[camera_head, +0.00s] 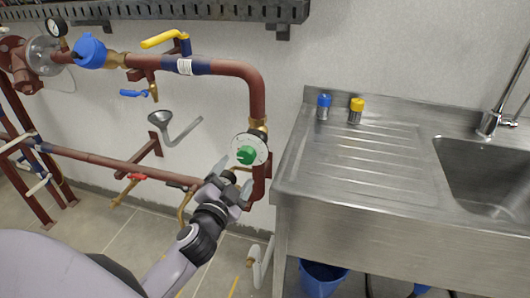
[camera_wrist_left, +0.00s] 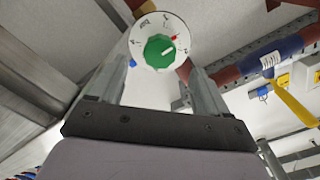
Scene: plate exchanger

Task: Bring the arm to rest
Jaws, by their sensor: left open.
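My left gripper (camera_head: 232,178) is raised in front of the pipework, just below and left of a white dial with a green knob (camera_head: 246,155). In the left wrist view my left gripper (camera_wrist_left: 155,90) shows its two fingers spread apart with nothing between them. The green knob (camera_wrist_left: 160,51) appears beyond the fingertips there, and I see a gap between the fingers and the knob. A red mark shows on the dial's rim. My right gripper is in neither view.
Red-brown pipes (camera_head: 256,95) with a yellow-handled valve (camera_head: 165,39) run along the wall.

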